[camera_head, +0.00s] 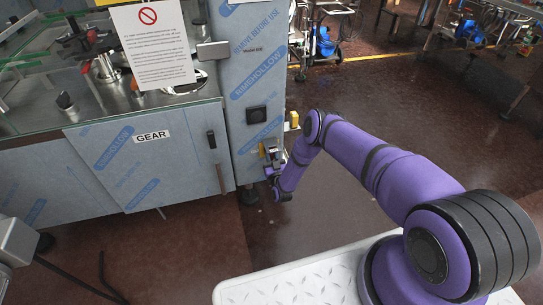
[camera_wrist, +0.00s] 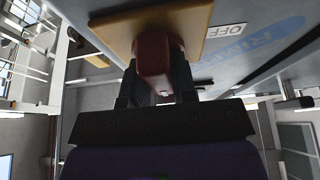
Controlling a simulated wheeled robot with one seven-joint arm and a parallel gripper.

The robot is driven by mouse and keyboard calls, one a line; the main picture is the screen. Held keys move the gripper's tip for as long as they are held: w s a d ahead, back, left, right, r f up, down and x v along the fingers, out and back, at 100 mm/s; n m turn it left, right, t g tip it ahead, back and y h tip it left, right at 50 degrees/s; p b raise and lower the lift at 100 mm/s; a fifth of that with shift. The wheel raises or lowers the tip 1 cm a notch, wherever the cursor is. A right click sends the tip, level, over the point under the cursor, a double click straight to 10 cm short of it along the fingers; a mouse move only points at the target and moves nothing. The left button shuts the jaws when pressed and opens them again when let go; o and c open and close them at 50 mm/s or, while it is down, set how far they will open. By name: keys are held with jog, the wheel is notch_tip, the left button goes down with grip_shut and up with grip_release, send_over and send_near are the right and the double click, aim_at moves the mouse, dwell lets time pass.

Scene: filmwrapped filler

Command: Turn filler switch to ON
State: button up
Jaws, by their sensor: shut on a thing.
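The filler switch has a dark red knob (camera_wrist: 153,58) on a yellow-tan plate (camera_wrist: 112,38) in the wrist view. In the head view my gripper (camera_head: 271,155) is at the lower part of the film-wrapped column (camera_head: 241,85). The knob is hidden or too small to make out there. No ON label is visible.
The cabinet marked GEAR (camera_head: 150,165), with a glass-topped machine above, stands left of the column. A black square fitting (camera_head: 256,114) and a yellow box (camera_head: 293,119) are on the column above my gripper. Open floor (camera_head: 400,95) lies to the right.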

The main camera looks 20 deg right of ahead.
jog(key=shift+f, duration=0.1)
dwell(0.3)
jog(key=o, duration=0.9)
jog(key=shift+v, duration=5.45)
